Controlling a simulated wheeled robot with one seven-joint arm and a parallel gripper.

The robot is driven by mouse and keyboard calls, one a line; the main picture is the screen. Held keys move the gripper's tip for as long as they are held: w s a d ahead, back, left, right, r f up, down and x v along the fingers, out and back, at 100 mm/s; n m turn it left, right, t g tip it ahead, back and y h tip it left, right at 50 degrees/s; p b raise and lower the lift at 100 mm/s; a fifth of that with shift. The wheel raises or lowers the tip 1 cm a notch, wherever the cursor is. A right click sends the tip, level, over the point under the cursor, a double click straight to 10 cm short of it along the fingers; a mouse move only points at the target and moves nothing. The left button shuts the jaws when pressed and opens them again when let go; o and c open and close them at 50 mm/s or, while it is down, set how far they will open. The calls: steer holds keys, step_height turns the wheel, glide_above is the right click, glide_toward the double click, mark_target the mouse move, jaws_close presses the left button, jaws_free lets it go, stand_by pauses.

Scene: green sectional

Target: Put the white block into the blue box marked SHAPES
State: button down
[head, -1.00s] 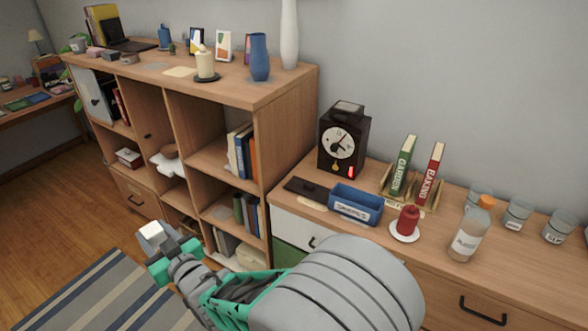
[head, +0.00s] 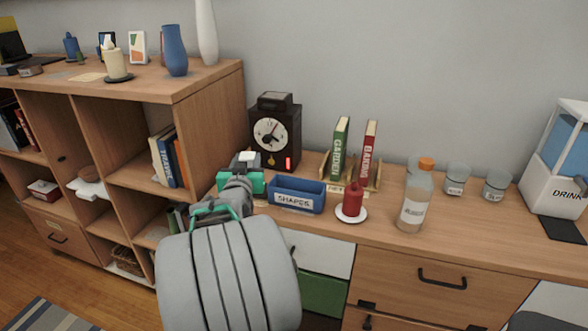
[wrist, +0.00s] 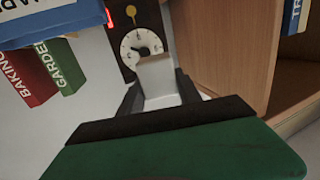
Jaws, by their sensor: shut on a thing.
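My gripper (head: 245,161) is shut on the white block (head: 247,155), just left of the blue box and in front of the black clock. In the wrist view the white block (wrist: 155,80) sits between the two dark fingers of my gripper (wrist: 160,92). The blue box (head: 297,208) marked SHAPES stands on the wooden cabinet top, open at the top. Part of the blue box (wrist: 45,30) also shows at the upper left of the wrist view. My arm hides part of the cabinet edge left of the box.
The black clock (head: 275,135) stands behind the box. Books in a rack (head: 341,150), a red candle on a white saucer (head: 351,203) and a bottle (head: 416,200) stand to the right. The taller shelf unit (head: 205,120) rises close on the left.

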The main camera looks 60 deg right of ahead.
mark_target(297, 178)
steer(key=s+d+m+g+h+b, duration=0.25)
steer(key=s+d+g, duration=0.25)
steer(key=s+d, duration=0.5)
steer(key=shift+m+y, duration=0.45)
steer(key=f+b, duration=0.1)
steer(key=f, duration=0.1)
steer(key=a+f+b, duration=0.1)
steer(key=f+b, duration=0.1)
steer(key=f, duration=0.1)
steer(key=s+f+b, duration=0.1)
steer(key=f+b, duration=0.1)
steer(key=shift+a+f, duration=0.25)
steer(key=shift+f, duration=0.05)
steer(key=c, duration=0.7)
jaws_free()
steer(key=shift+c, duration=0.2)
steer(key=shift+a, duration=0.1)
